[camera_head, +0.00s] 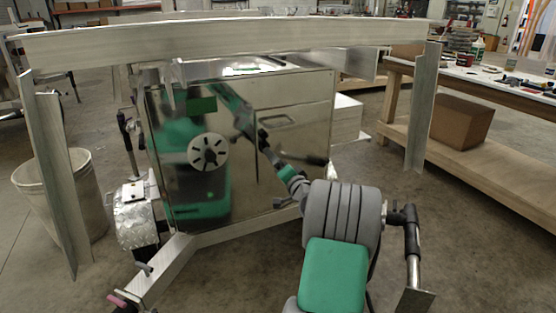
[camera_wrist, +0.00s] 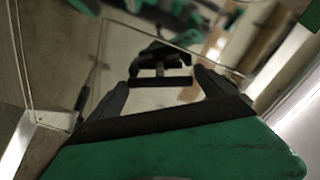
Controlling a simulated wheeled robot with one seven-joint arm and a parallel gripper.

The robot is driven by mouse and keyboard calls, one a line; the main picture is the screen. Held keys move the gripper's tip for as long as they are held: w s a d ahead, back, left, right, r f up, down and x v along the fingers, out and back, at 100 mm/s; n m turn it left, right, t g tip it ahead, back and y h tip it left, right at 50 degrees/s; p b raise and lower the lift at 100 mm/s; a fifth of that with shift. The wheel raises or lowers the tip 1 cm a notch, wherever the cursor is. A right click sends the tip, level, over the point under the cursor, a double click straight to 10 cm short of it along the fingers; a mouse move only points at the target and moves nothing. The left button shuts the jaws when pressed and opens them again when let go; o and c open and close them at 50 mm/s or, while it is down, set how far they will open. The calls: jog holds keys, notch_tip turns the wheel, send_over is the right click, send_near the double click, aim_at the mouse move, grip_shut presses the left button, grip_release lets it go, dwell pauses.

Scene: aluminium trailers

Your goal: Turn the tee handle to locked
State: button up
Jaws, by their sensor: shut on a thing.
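The tee handle (camera_wrist: 160,82) shows in the wrist view as a dark bar between the fingertips, in front of a shiny metal face. My gripper (camera_wrist: 163,77) is shut on it, with one dark finger on each side. In the head view my gripper (camera_head: 272,152) is at the front of the polished metal box (camera_head: 300,143), right of its middle. There the handle is too small and too hidden by my gripper to make out. Whether it stands at locked cannot be told.
The mirror-like box reflects my arm and body. A round slotted disc (camera_head: 208,152) shows on its left half. A metal beam (camera_head: 230,36) crosses above, with posts at both sides. A jack (camera_head: 412,245) stands at right, a bin (camera_head: 62,200) at left.

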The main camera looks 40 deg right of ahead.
jog(key=shift+m+p, duration=1.45)
jog(key=shift+m, duration=0.85)
jog(key=o, duration=1)
jog(key=v, duration=0.7)
jog(key=shift+s+a+p, duration=0.2)
jog(key=shift+s+p, duration=0.15)
jog(key=shift+s, duration=0.05)
